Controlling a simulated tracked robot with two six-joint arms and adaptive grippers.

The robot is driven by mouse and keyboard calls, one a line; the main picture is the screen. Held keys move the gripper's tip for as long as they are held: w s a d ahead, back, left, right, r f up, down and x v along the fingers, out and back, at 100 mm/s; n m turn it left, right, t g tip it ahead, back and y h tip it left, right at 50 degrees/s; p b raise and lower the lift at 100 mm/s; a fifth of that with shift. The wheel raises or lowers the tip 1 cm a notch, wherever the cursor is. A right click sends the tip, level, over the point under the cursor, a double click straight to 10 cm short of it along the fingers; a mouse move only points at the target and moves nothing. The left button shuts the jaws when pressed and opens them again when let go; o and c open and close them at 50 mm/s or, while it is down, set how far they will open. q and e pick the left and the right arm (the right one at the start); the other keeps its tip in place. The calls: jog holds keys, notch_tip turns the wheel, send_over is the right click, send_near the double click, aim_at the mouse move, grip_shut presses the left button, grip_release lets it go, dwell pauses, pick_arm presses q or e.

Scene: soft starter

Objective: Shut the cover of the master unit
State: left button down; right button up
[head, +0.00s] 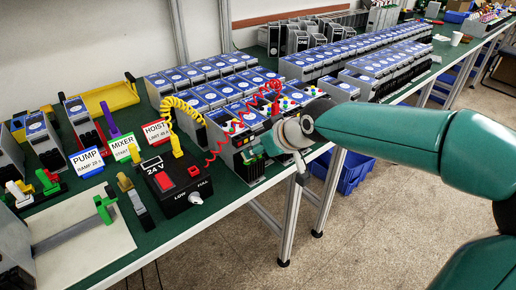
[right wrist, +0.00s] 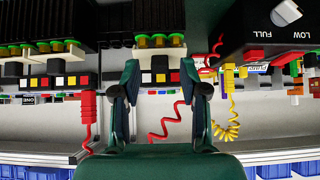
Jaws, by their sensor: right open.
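A grey and black starter unit with a blue top label (head: 224,121) stands at the near end of the front row on the green bench. I take it for the master unit, but no name on it can be read. Its front, with red and yellow squares (right wrist: 160,78), shows between my right fingers in the right wrist view. My right gripper (head: 262,146) is open and close in front of this unit; it also shows in the right wrist view (right wrist: 161,82). I cannot tell whether it touches. The cover's state is hidden by the gripper and arm. My left gripper is out of view.
A black 24 V box (head: 178,190) with a knob stands left of the unit. A red coiled cord (head: 232,128) and a yellow coiled cord (head: 187,104) hang nearby. Neighbouring units (head: 185,80) stand tightly in rows. The bench's front edge runs below my gripper.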

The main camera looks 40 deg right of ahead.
jog(key=shift+w+f, duration=0.25)
grip_shut()
jog(key=shift+r, duration=0.1)
